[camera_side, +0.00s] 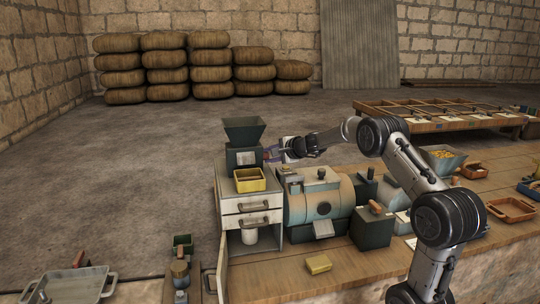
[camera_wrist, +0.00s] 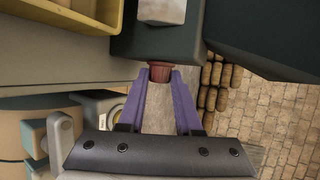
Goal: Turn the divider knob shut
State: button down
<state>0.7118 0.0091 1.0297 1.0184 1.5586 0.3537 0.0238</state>
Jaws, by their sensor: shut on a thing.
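The divider is a dark green box (camera_side: 238,157) with a hopper (camera_side: 244,129) on top, standing on a pale drawer cabinet. In the wrist view the divider's dark body (camera_wrist: 150,43) is at the top, and a red-brown ribbed knob (camera_wrist: 160,68) sticks out of it. My gripper (camera_wrist: 160,78) has its two purple fingers on either side of the knob, shut on it at the fingertips. In the side view my gripper (camera_side: 272,154) reaches the divider from the right; the knob is too small and covered to make out there. The knob's turn angle cannot be told.
A yellow tray (camera_side: 250,181) stands just in front of the divider. A rounded blue-grey machine (camera_side: 318,202) is right of the cabinet (camera_side: 232,207), below my arm. A yellow block (camera_side: 318,264) lies on the bench. Stacked sacks (camera_side: 190,69) are far behind on open floor.

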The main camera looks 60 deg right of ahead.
jog(key=shift+s+a+f+n+t+h, duration=0.15)
jog(key=shift+n+t+h, duration=0.2)
jog(key=shift+t, duration=0.3)
jog(key=shift+w+d+f+n+t+h, duration=0.1)
jog(key=shift+f+n+t+h, duration=0.05)
jog(key=shift+t+h, duration=0.4)
jog(key=shift+t, duration=0.4)
jog(key=shift+a, duration=0.1)
jog(key=c, duration=0.6)
grip_release()
jog(key=shift+f, duration=0.1)
jog(key=shift+s, duration=0.1)
jog(key=v, duration=1.3)
jog(key=shift+s, duration=0.3)
jog(key=shift+a, duration=0.15)
